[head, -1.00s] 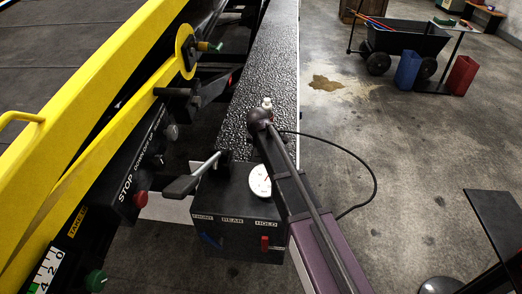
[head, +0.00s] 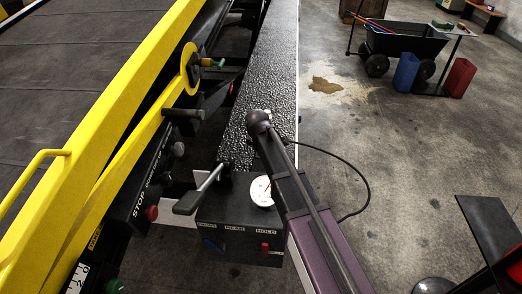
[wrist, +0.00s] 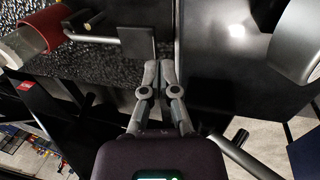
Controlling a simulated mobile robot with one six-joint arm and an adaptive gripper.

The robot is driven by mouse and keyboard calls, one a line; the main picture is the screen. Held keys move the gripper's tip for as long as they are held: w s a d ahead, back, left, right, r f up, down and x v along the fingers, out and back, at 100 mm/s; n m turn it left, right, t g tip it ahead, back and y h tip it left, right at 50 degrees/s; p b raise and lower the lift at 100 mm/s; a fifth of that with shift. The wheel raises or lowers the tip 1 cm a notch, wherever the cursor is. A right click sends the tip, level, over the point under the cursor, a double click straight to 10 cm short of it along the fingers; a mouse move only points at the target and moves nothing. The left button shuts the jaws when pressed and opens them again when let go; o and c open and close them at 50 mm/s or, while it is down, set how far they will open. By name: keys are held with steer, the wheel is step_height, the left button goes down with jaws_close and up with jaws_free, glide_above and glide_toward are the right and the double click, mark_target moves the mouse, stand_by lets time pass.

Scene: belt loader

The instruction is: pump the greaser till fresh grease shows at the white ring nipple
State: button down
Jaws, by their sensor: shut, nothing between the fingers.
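My gripper (wrist: 159,85) shows in the wrist view with its fingers together and nothing between them. A dark flat paddle on a rod (wrist: 137,43) lies just beyond and left of the fingertips; I cannot tell whether they touch it. A pale cylinder with a red band (wrist: 51,27) is at upper left. In the head view my purple arm hides the gripper. A lever with a flat grey handle (head: 186,204) stands at the left of a black box (head: 235,215) with a white dial gauge (head: 261,191). I cannot pick out the greaser, white ring nipple or grease with certainty.
The yellow-railed belt loader (head: 120,130) fills the left, with a red stop button (head: 152,213). A black textured beam (head: 265,75) runs back from the box. Open floor lies between.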

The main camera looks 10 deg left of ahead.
steer(key=shift+p+v, duration=1.95)
steer(key=shift+v, duration=0.5)
steer(key=shift+s+d+f, duration=0.1)
steer(key=shift+s+d, duration=0.05)
steer(key=s+d+m+g, duration=0.1)
steer(key=s+d+m, duration=0.4)
steer(key=d, duration=0.6)
steer(key=s+d+m+g, duration=0.1)
steer(key=s+d+m, duration=0.4)
steer(key=d, duration=0.7)
steer(key=s+d+m+g, duration=0.1)
steer(key=s+d+m, duration=0.4)
steer(key=d+m, duration=0.4)
steer(key=d, duration=0.3)
steer(key=shift+s+f, duration=0.3)
steer(key=shift+s, duration=0.1)
